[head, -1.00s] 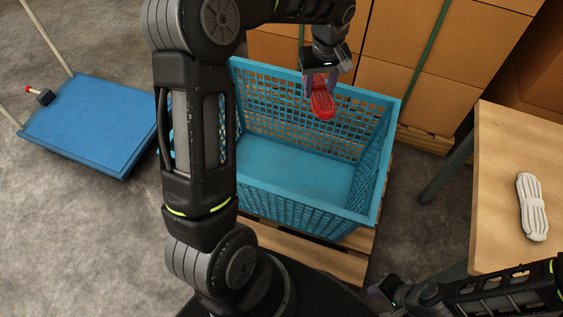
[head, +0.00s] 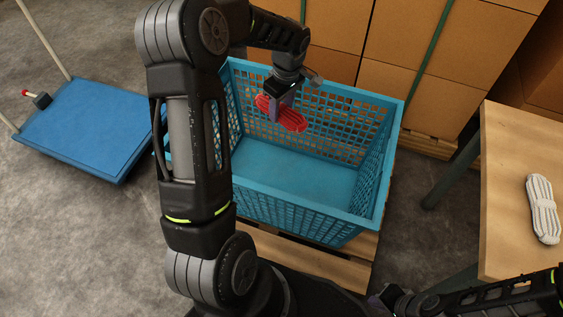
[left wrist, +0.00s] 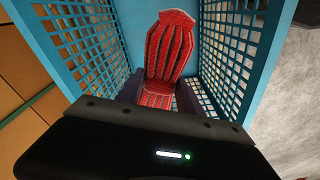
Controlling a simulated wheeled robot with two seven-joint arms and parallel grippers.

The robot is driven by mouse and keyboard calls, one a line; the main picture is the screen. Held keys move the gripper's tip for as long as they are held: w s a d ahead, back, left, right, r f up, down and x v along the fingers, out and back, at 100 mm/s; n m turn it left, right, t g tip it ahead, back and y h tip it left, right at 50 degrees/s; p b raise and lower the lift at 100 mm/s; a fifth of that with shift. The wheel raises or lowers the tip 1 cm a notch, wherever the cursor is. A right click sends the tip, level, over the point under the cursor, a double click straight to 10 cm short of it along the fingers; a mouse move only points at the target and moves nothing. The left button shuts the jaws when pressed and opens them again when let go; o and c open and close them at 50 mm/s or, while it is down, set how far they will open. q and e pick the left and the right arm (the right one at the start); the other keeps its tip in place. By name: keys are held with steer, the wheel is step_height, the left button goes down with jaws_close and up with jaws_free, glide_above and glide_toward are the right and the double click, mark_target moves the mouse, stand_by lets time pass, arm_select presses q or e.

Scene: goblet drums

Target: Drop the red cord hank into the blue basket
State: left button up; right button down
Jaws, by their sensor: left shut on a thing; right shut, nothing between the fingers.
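The red cord hank (head: 290,118) is gripped by my left gripper (head: 282,106), which points down over the blue basket (head: 300,212). In the left wrist view the hank (left wrist: 168,48) sits between the two fingers (left wrist: 157,92), with the basket's lattice walls (left wrist: 242,50) around it. The hank appears over the basket's opening, toward its back wall; its exact height above the floor of the basket is hard to tell. My right gripper (head: 386,298) is at the bottom edge of the head view, partly cut off, shut and empty.
The basket stands on a wooden pallet (head: 325,262). Cardboard boxes (head: 410,45) are stacked behind it. A white cord hank (head: 542,208) lies on the wooden table (head: 505,160) at right. A blue platform cart (head: 85,125) is at left, with a small dark object (head: 41,99) on it.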

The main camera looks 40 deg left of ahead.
arm_select(q)
step_height(320, 180, down, 5)
steer(key=b, duration=0.3)
steer(key=shift+f, duration=0.15)
steer(key=o, duration=1.5)
steer(key=r, duration=0.2)
steer(key=r+p, duration=0.1)
steer(key=r, duration=0.3)
steer(key=shift+d+r+p, duration=0.35)
steer(key=shift+d+r, duration=0.05)
steer(key=shift+r, duration=0.5)
